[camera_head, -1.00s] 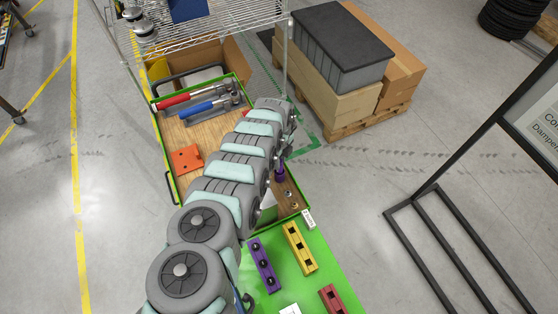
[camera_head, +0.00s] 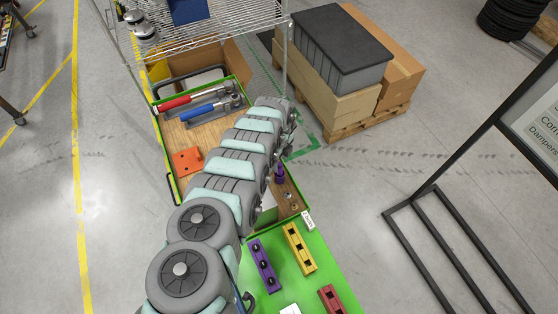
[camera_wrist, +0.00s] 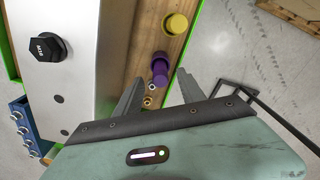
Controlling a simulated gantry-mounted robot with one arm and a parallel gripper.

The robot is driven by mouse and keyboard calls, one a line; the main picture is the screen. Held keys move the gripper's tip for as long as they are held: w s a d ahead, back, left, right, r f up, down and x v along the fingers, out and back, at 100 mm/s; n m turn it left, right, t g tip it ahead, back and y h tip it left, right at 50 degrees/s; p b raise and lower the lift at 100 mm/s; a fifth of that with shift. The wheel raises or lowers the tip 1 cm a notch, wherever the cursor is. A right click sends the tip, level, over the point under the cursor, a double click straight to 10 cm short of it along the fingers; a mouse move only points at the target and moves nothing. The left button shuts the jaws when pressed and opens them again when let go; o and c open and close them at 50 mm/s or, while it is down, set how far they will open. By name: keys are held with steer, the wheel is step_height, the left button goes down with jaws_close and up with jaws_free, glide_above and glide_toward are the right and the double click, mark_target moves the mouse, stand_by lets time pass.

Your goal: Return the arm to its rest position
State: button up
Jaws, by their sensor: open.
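My gripper (camera_wrist: 159,88) shows in the wrist view with its two grey fingers apart and nothing between them that I can see held. It is over the wooden-floored tray (camera_head: 175,140). A purple peg (camera_wrist: 160,68) stands beyond the fingertips, and a yellow peg (camera_wrist: 175,24) is farther up. In the head view my arm reaches across the tray from the lower left, and the gripper itself is hidden behind the arm. The purple peg also shows there (camera_head: 279,173), just right of the arm.
A pale block with a black bolt (camera_wrist: 47,47) is close at left in the wrist view. Red and blue-handled tools (camera_head: 205,110) and an orange part (camera_head: 187,161) lie in the tray. A wire shelf (camera_head: 215,28) stands behind; purple (camera_head: 263,266) and yellow (camera_head: 299,249) fixtures are in front.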

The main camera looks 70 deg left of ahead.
step_height(320, 180, up, 7)
steer(key=p, duration=0.4)
steer(key=shift+r+p, duration=0.1)
steer(key=shift+p, duration=0.3)
